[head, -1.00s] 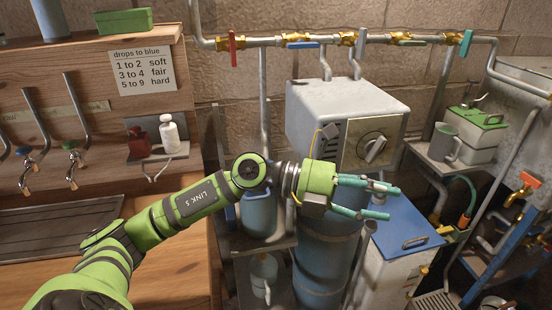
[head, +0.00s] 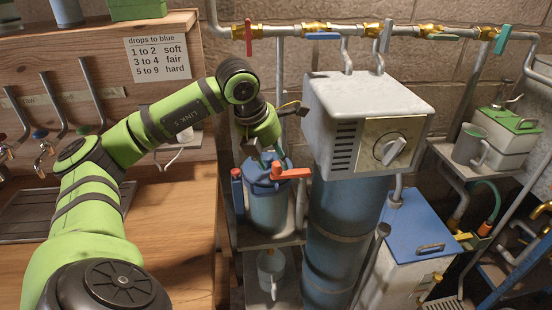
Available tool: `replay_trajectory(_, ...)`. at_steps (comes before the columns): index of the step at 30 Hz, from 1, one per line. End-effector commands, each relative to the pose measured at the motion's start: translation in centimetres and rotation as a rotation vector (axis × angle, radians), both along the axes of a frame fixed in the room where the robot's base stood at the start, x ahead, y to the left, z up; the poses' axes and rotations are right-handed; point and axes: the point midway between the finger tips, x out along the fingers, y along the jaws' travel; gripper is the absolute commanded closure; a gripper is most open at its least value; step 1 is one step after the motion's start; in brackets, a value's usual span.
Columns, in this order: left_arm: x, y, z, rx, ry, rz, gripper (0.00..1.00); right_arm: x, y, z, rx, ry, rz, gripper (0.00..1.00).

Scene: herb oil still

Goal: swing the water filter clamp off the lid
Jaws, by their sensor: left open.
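The water filter (head: 268,212) is a blue canister with a blue lid (head: 262,184), standing on a grey shelf left of the large blue cylinder. An orange-red handle (head: 291,173) lies across the lid's right side and sticks out to the right. It looks like part of the clamp, though I cannot tell for sure. A blue upright piece with a red top (head: 237,188) stands at the canister's left. My left gripper (head: 266,160) points down just above the lid, open, its fingers partly hidden by its own body. I cannot tell whether they touch anything. My right gripper is not in view.
A grey-white box with a dial (head: 370,115) sits close to the right of my left gripper. Pipes with coloured valve levers (head: 322,36) run along the wall above. A jug (head: 271,270) stands on the lower shelf. The wooden counter (head: 180,245) is at the left.

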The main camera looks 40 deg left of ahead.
Motion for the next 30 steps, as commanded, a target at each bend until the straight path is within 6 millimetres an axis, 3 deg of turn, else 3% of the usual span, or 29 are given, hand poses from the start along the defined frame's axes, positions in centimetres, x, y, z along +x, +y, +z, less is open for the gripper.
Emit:
replay_trajectory(6, 0.7, -0.1, -1.6, -0.001, -0.001, -0.003, 0.52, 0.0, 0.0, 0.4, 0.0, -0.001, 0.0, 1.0)
replay_trajectory(14, 0.7, -0.1, -1.7, -0.001, -0.001, -0.003, 0.52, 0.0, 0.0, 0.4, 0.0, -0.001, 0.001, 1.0)
replay_trajectory(17, 0.8, -0.1, -1.7, -0.002, -0.002, -0.003, 0.92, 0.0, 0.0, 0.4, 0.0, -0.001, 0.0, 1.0)
replay_trajectory(18, 0.8, -0.1, -1.7, -0.002, -0.003, -0.003, 1.0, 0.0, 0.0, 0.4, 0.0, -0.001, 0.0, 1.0)
replay_trajectory(30, 1.3, 0.1, -1.5, -0.005, -0.009, 0.011, 1.0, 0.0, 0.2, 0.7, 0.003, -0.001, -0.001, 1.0)
